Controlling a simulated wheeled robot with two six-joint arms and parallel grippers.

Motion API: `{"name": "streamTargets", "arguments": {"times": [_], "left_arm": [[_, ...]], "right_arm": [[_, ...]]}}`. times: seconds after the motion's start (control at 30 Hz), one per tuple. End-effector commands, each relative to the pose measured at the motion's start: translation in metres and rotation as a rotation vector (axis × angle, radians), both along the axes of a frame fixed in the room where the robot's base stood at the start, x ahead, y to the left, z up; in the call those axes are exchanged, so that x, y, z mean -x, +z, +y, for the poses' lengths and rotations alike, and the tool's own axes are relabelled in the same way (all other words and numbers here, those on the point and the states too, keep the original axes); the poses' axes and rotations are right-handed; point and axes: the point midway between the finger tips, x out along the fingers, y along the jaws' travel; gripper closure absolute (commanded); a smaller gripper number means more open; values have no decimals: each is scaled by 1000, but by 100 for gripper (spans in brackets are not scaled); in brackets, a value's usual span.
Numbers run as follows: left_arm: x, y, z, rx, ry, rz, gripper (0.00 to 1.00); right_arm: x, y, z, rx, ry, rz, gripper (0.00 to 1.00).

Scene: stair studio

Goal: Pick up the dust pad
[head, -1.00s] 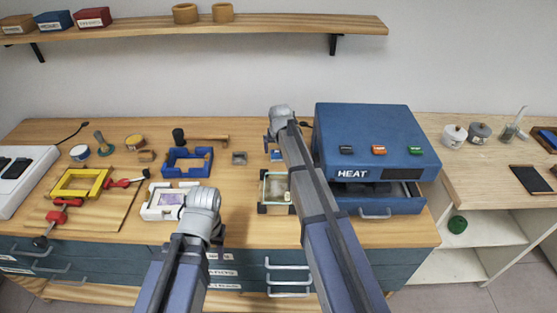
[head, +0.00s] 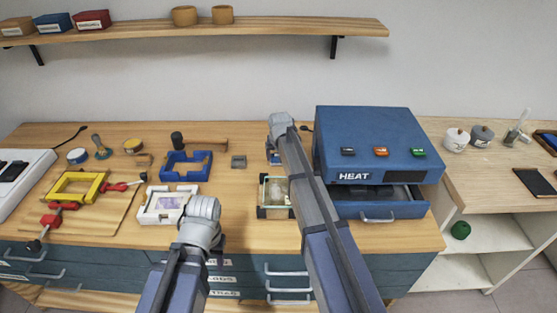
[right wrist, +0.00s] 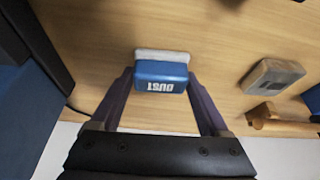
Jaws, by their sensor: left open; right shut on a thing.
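The dust pad (right wrist: 161,74) is a small block with a blue body, white "DUST" lettering and a pale layer. In the right wrist view it sits between the two fingers of my right gripper (right wrist: 161,80), which is shut on it. Wood tabletop lies behind it; I cannot tell whether the pad touches the table. In the head view a bit of its blue (head: 272,157) shows beside my right gripper (head: 279,128), left of the heater. My left gripper (head: 203,210) is open, over the front of the bench near a white frame; its fingertips are mostly hidden.
The blue HEAT box (head: 375,140) with a drawer stands close on the right. A glass-sided tray (head: 262,196) is in front of the right gripper. A grey block (head: 239,161), hammer (head: 205,141), blue frame (head: 186,166) and white frame (head: 160,204) lie to the left.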

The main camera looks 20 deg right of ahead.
Motion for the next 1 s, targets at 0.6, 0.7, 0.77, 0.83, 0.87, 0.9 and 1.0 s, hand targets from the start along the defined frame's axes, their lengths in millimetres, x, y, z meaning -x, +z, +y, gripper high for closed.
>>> {"name": "streamTargets", "arguments": {"times": [0.6,0.7,0.77,0.83,0.87,0.9,1.0], "left_arm": [[0,11,0,0,0,0,50],[0,21,0,0,0,0,50],[0,29,0,0,0,0,50],[0,39,0,0,0,0,50],[0,44,0,0,0,0,50],[0,50,0,0,0,0,50],[0,67,0,0,0,0,50]], "right_arm": [[0,11,0,0,0,0,77],[0,21,0,0,0,0,77],[0,29,0,0,0,0,77],[0,39,0,0,0,0,77],[0,44,0,0,0,0,77],[0,50,0,0,0,0,77],[0,67,0,0,0,0,77]]}}
